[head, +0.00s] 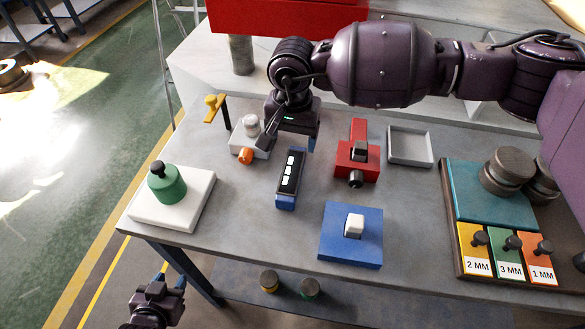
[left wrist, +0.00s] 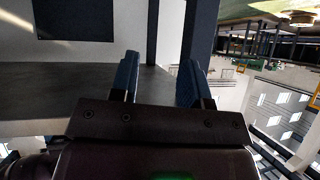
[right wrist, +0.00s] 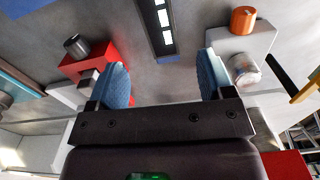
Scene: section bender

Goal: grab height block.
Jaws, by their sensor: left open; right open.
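No object is labelled as the height block, so I cannot tell for certain which it is. A long dark block with white squares and blue ends (head: 290,178) lies mid-table; it also shows ahead of my right gripper in the right wrist view (right wrist: 158,25). A blue square block with a white knob (head: 350,235) sits nearer the front edge. My right gripper (head: 290,138) is open and empty above the table, behind the dark block; its blue fingers show in the right wrist view (right wrist: 163,78). My left gripper (head: 170,281) is open and empty, off the table's front left.
A red clamp-like fixture (head: 357,160) and grey tray (head: 410,147) stand right of the dark block. A white block with orange knob (head: 247,140) is left. A green weight-shaped piece (head: 166,184) stands on a white plate. A rack with labelled blocks (head: 505,250) fills the right.

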